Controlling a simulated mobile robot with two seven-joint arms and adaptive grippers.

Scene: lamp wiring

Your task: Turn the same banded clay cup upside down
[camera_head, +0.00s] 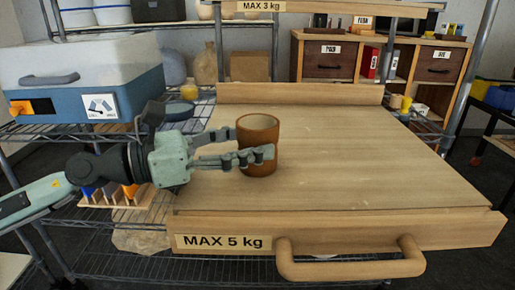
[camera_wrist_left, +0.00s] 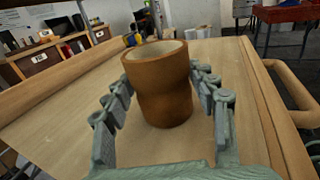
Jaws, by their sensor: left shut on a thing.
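The brown clay cup (camera_head: 258,131) stands mouth up, with its pale inside visible, on or just above the left part of a wooden pull-out board (camera_head: 365,150). My left gripper (camera_head: 255,147) reaches in from the left and is shut on the cup, one finger across the front and the other behind. In the left wrist view the cup (camera_wrist_left: 163,92) sits between the two fingers, with a narrower waist around its middle. I cannot tell if its base touches the board. My right gripper is not in view.
The board has a raised back edge (camera_head: 300,93), a front lip marked "MAX 5 kg" (camera_head: 222,242) and a wooden handle (camera_head: 350,268). Its right side is clear. A blue and white cooler box (camera_head: 85,85) stands at the left. A drawer cabinet (camera_head: 385,62) stands behind.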

